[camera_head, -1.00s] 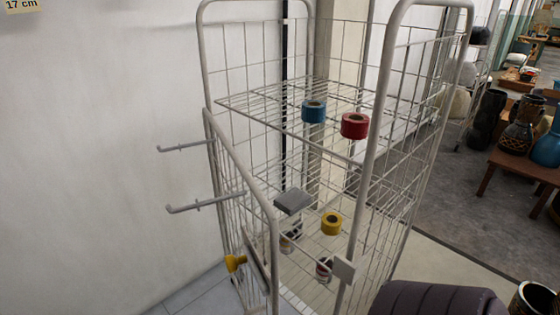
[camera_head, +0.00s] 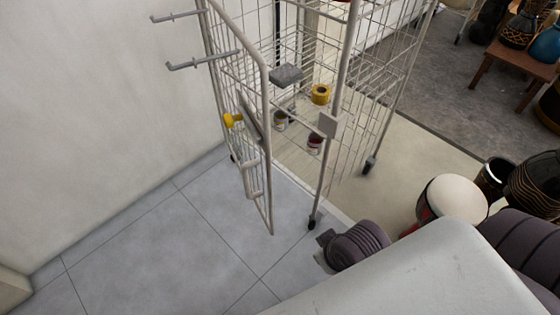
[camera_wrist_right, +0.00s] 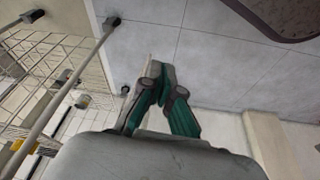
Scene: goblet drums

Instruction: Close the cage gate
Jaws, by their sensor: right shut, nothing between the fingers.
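The wire roll cage (camera_head: 340,90) stands by the wall. Its wire gate (camera_head: 228,75) is at the left side of the front, swung outward, its free edge apart from the front right post. A yellow knob (camera_head: 232,120) with a grey latch bar sits on the gate. In the right wrist view, my right gripper (camera_wrist_right: 160,75) is shut and empty, over floor beside the cage (camera_wrist_right: 55,85). My left gripper is out of view.
Two grey hooks (camera_head: 200,60) stick out at the left. Yellow tape (camera_head: 320,94) and tins (camera_head: 315,143) are inside the cage. Drums (camera_head: 455,198) stand at the right. The tiled floor (camera_head: 150,255) in front of the gate is clear.

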